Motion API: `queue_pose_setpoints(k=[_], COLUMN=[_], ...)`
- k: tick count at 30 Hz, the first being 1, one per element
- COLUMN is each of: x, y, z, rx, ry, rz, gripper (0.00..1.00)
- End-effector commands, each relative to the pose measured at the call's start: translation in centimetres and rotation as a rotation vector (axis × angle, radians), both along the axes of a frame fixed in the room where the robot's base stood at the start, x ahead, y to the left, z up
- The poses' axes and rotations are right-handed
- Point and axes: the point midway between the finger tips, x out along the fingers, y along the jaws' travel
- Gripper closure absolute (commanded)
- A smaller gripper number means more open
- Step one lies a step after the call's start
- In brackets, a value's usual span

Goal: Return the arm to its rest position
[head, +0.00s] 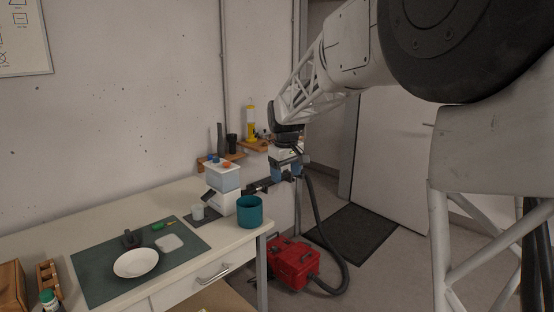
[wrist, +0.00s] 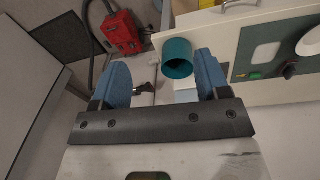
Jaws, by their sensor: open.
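My gripper (wrist: 161,80) has two blue fingers, spread wide apart with nothing between them in its grip. In the head view my gripper (head: 286,172) hangs at the end of my arm, beyond the right end of the white table (head: 180,215). In the head view it shows close to the teal cup (head: 250,211), which stands near the table's right corner. In the wrist view the teal cup (wrist: 177,58) appears beyond and between the fingertips, apart from them.
A white dispenser (head: 222,180) stands behind the cup. A green mat (head: 135,260) holds a white plate (head: 136,262). A red vacuum (head: 293,263) with a black hose is on the floor. Small wall shelves (head: 220,158) hold bottles.

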Motion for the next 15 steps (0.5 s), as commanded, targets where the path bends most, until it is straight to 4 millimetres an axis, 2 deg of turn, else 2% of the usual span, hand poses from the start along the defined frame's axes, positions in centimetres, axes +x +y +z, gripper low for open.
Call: queue_pose_setpoints(k=[1,7,15], x=[-1.3,-6.0,-12.7], y=[-0.7,-3.2,-6.2], z=[0.5,1.8,2.8], rx=[0.002,0.013,0.026], ry=[-0.005,-0.02,-0.038], rz=[-0.017,-0.083,-0.174], gripper=[0.31,0.31,0.31])
